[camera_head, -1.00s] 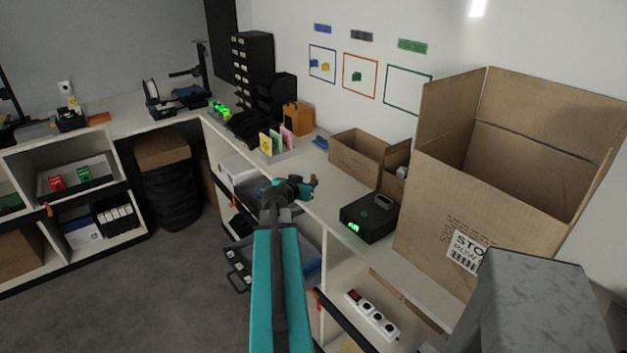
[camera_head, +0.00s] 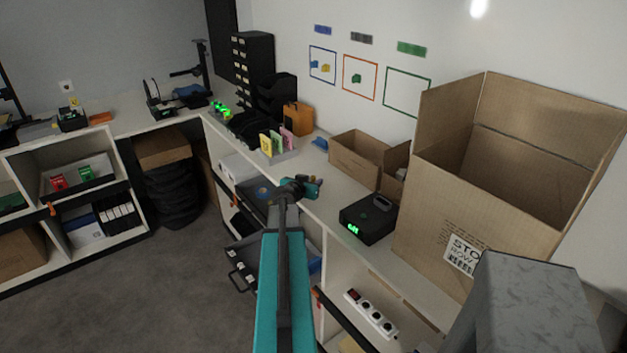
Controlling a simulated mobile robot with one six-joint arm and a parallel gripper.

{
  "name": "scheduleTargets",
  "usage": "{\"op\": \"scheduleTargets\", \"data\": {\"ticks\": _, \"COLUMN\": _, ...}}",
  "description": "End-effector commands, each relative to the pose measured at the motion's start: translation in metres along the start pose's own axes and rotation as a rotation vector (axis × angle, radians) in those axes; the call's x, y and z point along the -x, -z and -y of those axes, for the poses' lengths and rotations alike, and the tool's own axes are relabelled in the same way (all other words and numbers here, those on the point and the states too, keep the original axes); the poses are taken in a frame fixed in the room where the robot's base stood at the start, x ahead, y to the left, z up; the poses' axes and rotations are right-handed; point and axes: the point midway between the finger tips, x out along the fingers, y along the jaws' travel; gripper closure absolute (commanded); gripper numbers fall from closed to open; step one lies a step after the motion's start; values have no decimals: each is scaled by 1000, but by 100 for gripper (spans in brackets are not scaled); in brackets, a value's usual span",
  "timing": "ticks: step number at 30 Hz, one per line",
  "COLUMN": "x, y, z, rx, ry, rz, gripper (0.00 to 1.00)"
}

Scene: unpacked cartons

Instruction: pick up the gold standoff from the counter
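My gripper (camera_head: 314,187) is at the end of my teal and dark arm, over the front part of the white counter (camera_head: 338,192), left of the black box with a green display. It is small and seen from behind, so its finger opening cannot be made out. I cannot pick out the gold standoff clearly; it is too small or hidden by my gripper.
The black box (camera_head: 368,219) stands right of my gripper. A small open carton (camera_head: 357,158) and a large open carton (camera_head: 440,210) stand along the wall. A rack with coloured cards (camera_head: 278,145) is farther back.

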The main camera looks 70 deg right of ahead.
Motion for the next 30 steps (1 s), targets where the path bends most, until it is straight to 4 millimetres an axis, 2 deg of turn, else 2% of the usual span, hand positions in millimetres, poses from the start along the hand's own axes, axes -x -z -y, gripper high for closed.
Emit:
{"op": "scheduleTargets", "data": {"ticks": 16, "x": 0, "y": 0, "z": 0, "rx": 0, "ry": 0, "rz": 0, "gripper": 64}}
{"op": "scheduleTargets", "data": {"ticks": 23, "x": 0, "y": 0, "z": 0, "rx": 0, "ry": -1, "rz": 0, "gripper": 100}}
{"op": "scheduleTargets", "data": {"ticks": 30, "x": 0, "y": 0, "z": 0, "rx": 0, "ry": -1, "rz": 0, "gripper": 100}}
